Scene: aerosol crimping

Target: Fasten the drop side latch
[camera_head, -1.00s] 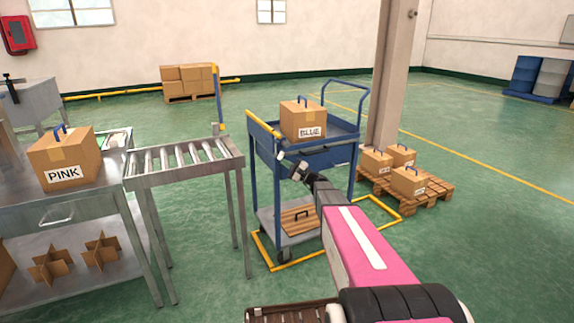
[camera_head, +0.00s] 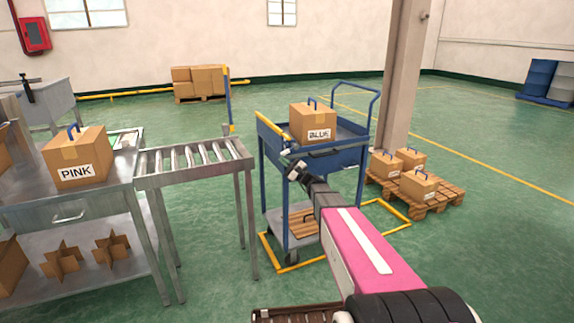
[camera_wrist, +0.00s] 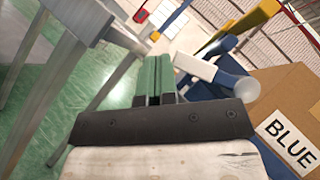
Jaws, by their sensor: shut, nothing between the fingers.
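The blue cart (camera_head: 337,158) stands right of the roller conveyor, with a yellow bar (camera_head: 275,131) along its left end. Just below the bar is a small pale, rod-like part (camera_head: 286,152), which looks like the latch. In the wrist view a pale cylinder with a blue-grey round end (camera_wrist: 205,73) lies right of my fingers, near the yellow bar (camera_wrist: 240,25). My gripper (camera_head: 294,172) is at the cart's left end, just below the pale part. In the wrist view my gripper's green fingers (camera_wrist: 158,75) are together and empty. Whether they touch the cylinder is unclear.
A box marked BLUE (camera_head: 313,123) sits on the cart's top tray; it also shows at the right of the wrist view (camera_wrist: 280,110). The roller conveyor (camera_head: 195,160) stands close on the left. A pallet with several boxes (camera_head: 437,201) is behind right.

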